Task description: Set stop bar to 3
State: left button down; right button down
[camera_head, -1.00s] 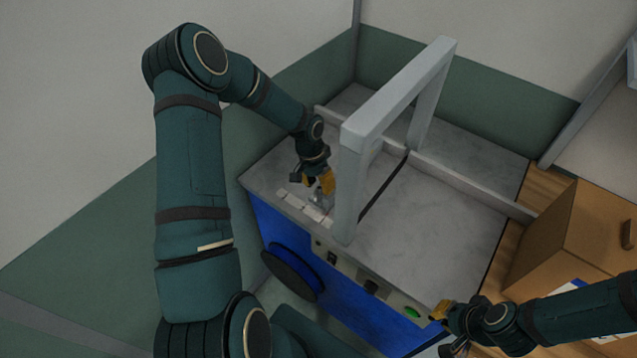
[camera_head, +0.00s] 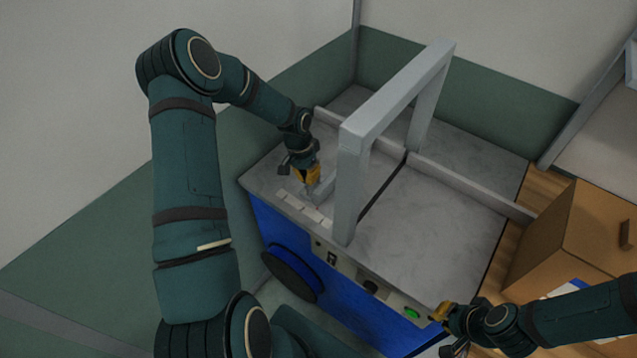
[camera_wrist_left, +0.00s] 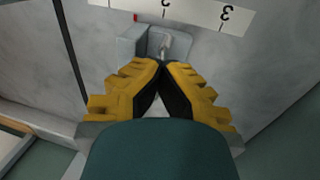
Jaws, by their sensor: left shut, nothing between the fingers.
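The stop bar's small grey block (camera_wrist_left: 134,45) sits at the edge of the white number strip (camera_wrist_left: 195,11) in the left wrist view. A small red mark (camera_wrist_left: 136,17) on the block points at the strip, between the first visible tick and the middle one, away from the 3 (camera_wrist_left: 224,13). A metal knob (camera_wrist_left: 164,44) stands in the block's recessed part. My left gripper (camera_wrist_left: 160,64) is shut and empty, its tips just beside the knob; contact is unclear. It also shows above the strip in the head view (camera_head: 311,196). My right gripper (camera_head: 438,314) is at the machine's front right corner; its opening is unclear.
A grey frame (camera_head: 350,185) arches over the machine's marbled top (camera_head: 430,220), close right of my left gripper. A dark slot crosses the top. Controls with a green button (camera_head: 412,313) line the front. A cardboard box (camera_head: 570,235) stands at the right.

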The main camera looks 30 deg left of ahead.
pick_arm(q)
jog(key=a, duration=0.6)
jog(key=a+b, duration=0.1)
jog(key=a, duration=0.2)
jog(key=shift+w+a+f, duration=0.2)
jog(key=shift+a+f, duration=0.1)
jog(key=shift+f, duration=0.05)
jog(key=shift+a+r, duration=0.1)
jog(key=shift+a, duration=0.4)
jog(key=c, duration=1)
grip_release()
jog(key=shift+a, duration=0.15)
jog(key=shift+w, duration=0.1)
jog(key=shift+r, duration=0.1)
